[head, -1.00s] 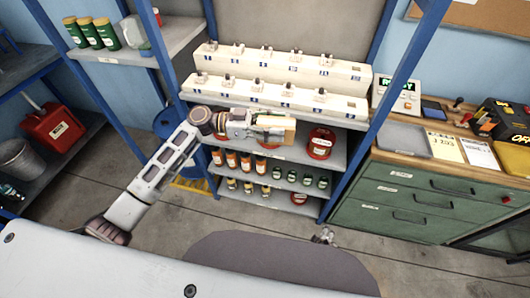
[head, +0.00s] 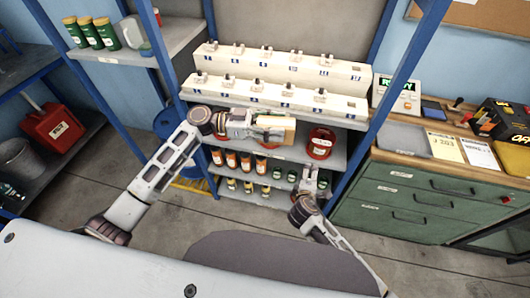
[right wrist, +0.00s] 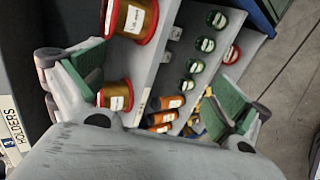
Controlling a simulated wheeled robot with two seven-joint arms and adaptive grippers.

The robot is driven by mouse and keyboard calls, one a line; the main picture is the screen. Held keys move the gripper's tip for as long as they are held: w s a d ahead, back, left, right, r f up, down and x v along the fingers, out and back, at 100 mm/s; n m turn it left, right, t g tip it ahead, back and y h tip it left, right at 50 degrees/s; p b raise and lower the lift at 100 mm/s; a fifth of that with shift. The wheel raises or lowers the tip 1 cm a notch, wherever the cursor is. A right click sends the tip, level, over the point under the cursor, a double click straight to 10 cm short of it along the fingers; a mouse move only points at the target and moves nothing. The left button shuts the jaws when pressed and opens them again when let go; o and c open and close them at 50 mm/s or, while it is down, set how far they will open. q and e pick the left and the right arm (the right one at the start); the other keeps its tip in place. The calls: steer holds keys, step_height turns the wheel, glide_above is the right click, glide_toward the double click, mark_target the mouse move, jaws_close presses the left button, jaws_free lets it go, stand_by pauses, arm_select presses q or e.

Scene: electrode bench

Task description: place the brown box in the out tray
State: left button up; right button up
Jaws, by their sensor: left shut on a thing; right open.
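The brown box (head: 280,130), light tan here, is held in my left gripper (head: 254,128) in the head view. That gripper is shut on it in front of the middle of the shelf rack, just below the white holder rows. My right gripper (head: 316,180) is empty and open in front of the lower right shelves. Its spread green-padded fingers show in the right wrist view (right wrist: 158,95). A flat grey tray-like thing (head: 403,138) lies on the wooden bench top at right; I cannot tell if it is the out tray.
White holder rows (head: 285,97) fill the upper rack shelf. Red-rimmed spools (head: 321,143), orange bottles (head: 246,162) and green jars (head: 308,192) stand below. A blue rack post (head: 372,115) separates rack and green bench (head: 405,200). Papers and a black-yellow device (head: 500,120) occupy the bench top.

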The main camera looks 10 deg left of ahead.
steer(key=s+a+r+n+t, duration=0.1)
steer(key=s+a+r+t, duration=0.15)
steer(key=r, duration=1.05)
steer(key=s+a+r+t, duration=0.2)
steer(key=s+r+t, duration=0.1)
steer(key=r, duration=1.1)
steer(key=s+a+r+m+g, duration=0.1)
steer(key=s+a+r+g, duration=0.1)
steer(key=s+a, duration=0.5)
steer(key=a+r, duration=0.1)
steer(key=a, duration=0.2)
steer(key=shift+s+a+r+g, duration=0.15)
steer(key=shift+s+a+g, duration=0.05)
steer(key=shift+a+g, duration=0.15)
steer(key=shift+w+d+y, duration=0.1)
steer(key=shift+w+y, duration=0.05)
steer(key=shift+y, duration=0.15)
steer(key=shift+x, duration=5.9)
